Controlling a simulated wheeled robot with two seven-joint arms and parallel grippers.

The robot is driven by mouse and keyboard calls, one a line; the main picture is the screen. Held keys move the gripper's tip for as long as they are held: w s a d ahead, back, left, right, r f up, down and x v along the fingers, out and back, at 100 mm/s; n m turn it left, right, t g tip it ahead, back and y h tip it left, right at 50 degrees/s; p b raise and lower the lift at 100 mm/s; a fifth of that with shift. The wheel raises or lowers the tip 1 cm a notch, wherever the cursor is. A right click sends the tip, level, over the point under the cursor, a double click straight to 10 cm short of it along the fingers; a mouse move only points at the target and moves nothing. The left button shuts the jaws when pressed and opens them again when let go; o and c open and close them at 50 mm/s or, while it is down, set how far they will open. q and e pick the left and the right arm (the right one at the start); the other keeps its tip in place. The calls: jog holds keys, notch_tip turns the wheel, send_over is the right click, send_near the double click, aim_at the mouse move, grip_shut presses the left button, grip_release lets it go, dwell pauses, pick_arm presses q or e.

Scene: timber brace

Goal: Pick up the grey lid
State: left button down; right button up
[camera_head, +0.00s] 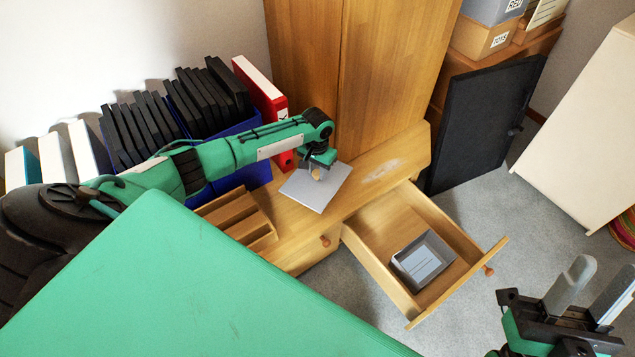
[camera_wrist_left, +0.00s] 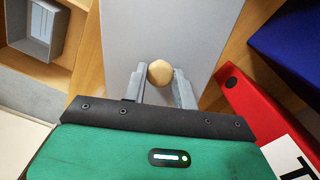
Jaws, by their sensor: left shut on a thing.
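The grey lid (camera_head: 313,190) is a flat plate with a round wooden knob (camera_head: 318,173). It is over the top of the wooden cabinet, left of the open drawer; I cannot tell whether it touches the surface. My left gripper (camera_head: 318,171) is above it, shut on the knob. The left wrist view shows the fingers (camera_wrist_left: 158,82) on both sides of the knob (camera_wrist_left: 160,73), with the grey plate (camera_wrist_left: 190,30) beyond. My right gripper (camera_head: 588,288) is at the lower right, its two grey fingers apart and empty.
The open drawer (camera_head: 487,259) holds a grey box (camera_head: 423,262). A red binder (camera_head: 270,95) and a blue crate (camera_head: 247,172) of black folders stand left of the lid. A wooden slatted rack (camera_head: 237,217) lies nearby. A tall wooden cupboard (camera_head: 385,70) rises behind.

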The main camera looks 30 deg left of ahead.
aim_at(317, 173)
pick_arm(q)
jog(key=shift+r+p, duration=2.4)
jog(key=shift+p, duration=0.1)
